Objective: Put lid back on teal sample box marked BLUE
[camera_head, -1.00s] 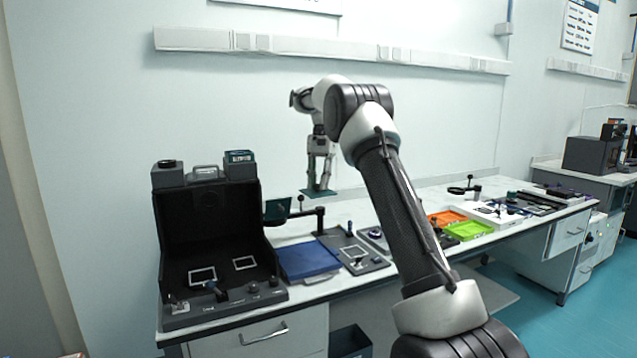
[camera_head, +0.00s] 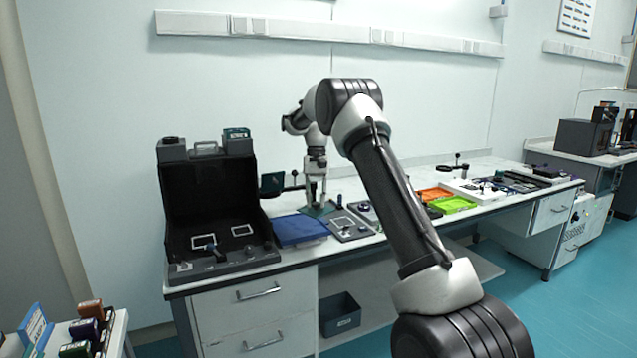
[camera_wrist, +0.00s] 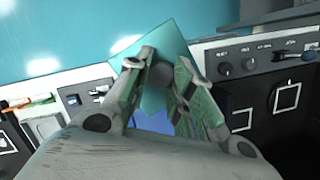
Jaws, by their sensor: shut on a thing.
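My gripper (camera_head: 317,203) is shut on the dark knob (camera_wrist: 160,73) of a flat teal lid (camera_wrist: 155,100). In the wrist view the lid is turned cornerwise between the fingers. In the head view the lid (camera_head: 322,210) hangs low at the back of the bench, beside the blue tray; I cannot tell whether it touches anything. I cannot make out a box marked BLUE.
The black case (camera_head: 212,205) stands at the bench's left end. The blue tray (camera_head: 298,231) and a grey plate (camera_head: 349,228) lie close by the gripper. Orange (camera_head: 435,194) and green trays (camera_head: 453,205) lie further right. Several small boxes (camera_head: 84,330) stand at the lower left.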

